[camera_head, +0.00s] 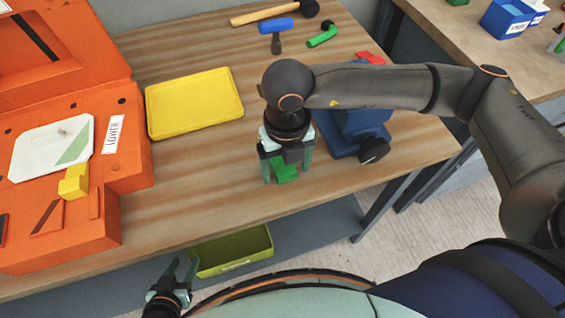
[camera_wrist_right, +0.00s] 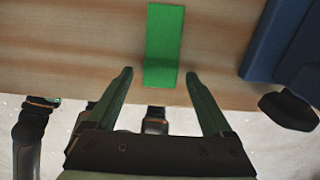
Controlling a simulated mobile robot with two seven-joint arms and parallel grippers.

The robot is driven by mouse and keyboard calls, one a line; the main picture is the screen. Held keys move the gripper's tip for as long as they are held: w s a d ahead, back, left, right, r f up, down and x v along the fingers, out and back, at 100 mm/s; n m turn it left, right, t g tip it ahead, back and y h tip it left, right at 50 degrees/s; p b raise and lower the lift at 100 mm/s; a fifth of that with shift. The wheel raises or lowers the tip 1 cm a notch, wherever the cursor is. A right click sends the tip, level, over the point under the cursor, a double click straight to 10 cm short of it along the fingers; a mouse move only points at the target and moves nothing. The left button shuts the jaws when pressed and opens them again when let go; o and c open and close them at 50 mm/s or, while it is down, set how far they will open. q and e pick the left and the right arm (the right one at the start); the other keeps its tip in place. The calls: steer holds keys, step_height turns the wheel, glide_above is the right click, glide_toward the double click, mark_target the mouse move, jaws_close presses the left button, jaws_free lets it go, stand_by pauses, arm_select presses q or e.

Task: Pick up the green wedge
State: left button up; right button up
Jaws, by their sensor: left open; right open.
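The green wedge (camera_head: 284,168) lies on the wooden table near its front edge. In the right wrist view the green wedge (camera_wrist_right: 164,45) is a long flat green strip, with its near end between the fingertips. My right gripper (camera_head: 288,174) points down over the wedge, one finger on each side of it. It also shows in the right wrist view (camera_wrist_right: 158,76), open with clear gaps to the wedge on both sides. My left gripper (camera_head: 178,272) is open and empty, low in front of the table, away from the wedge.
A blue device (camera_head: 355,130) with a black knob stands right of the wedge. A yellow tray (camera_head: 196,84) and an orange mould (camera_head: 125,165) are to the left. Hammers and a green tool (camera_head: 323,36) lie at the back. A green bin (camera_head: 232,252) sits below the table.

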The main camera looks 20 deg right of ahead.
mark_target(284, 171)
jaws_close()
stand_by(0.7)
steer(key=shift+r, duration=0.5)
step_height(284, 171, up, 2)
steer(key=shift+a+r+b, duration=0.15)
steer(key=shift+r+b, duration=0.1)
steer(key=shift+b, duration=0.05)
steer(key=s+a+r, duration=0.9)
steer(key=s, duration=0.1)
steer(key=shift+s+r+b, duration=0.25)
steer(key=shift+r+b, duration=0.05)
steer(key=shift+b, duration=0.05)
